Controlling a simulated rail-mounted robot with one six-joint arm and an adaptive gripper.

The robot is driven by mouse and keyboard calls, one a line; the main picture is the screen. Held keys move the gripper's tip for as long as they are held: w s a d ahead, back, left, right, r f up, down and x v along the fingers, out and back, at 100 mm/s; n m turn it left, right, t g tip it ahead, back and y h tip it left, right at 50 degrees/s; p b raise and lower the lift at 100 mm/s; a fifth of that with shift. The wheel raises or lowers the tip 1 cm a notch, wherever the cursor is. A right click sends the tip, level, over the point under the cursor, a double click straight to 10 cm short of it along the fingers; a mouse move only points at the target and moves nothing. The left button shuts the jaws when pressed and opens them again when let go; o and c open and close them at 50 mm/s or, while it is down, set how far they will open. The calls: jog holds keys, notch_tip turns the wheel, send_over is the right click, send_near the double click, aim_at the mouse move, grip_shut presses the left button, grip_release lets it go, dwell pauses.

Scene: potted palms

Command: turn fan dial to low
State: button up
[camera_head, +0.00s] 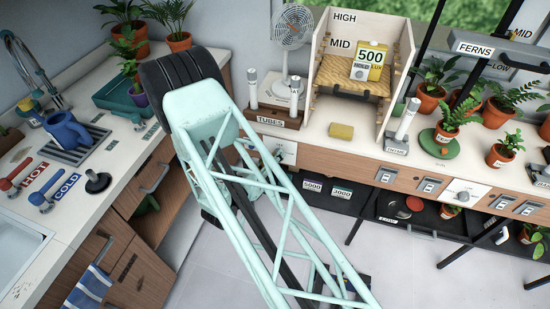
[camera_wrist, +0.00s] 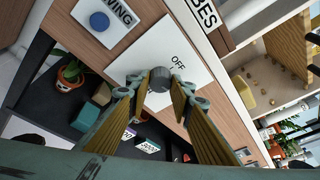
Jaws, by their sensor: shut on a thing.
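The wrist view shows a round grey dial (camera_wrist: 160,78) on a white panel (camera_wrist: 165,42) with the word OFF beside it. My gripper (camera_wrist: 160,92) has its two yellow-padded fingers on either side of the dial, shut on it. The dial's pointer and any other setting marks cannot be made out. In the head view the white panel (camera_head: 288,152) shows on the counter front, partly behind my arm, which hides the gripper. A white fan (camera_head: 291,28) stands on the counter above it.
Beside the dial panel is a panel with a blue button (camera_wrist: 99,21). A TUBES rack (camera_head: 270,122), a wooden shelf unit (camera_head: 350,85) and a yellow sponge (camera_head: 341,131) stand on the counter. Boxes (camera_head: 327,190) and a potted plant (camera_wrist: 72,72) sit on the dark shelf below.

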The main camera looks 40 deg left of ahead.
jog(key=shift+m+g, duration=0.3)
jog(key=shift+m, duration=0.3)
jog(key=o, duration=0.8)
jog(key=shift+o, duration=0.2)
jog(key=shift+s+r+y, duration=0.1)
jog(key=shift+s+y, duration=0.05)
jog(key=shift+y, duration=0.25)
jog(key=v, duration=1.1)
jog(key=shift+s, duration=0.35)
jog(key=shift+r, duration=0.1)
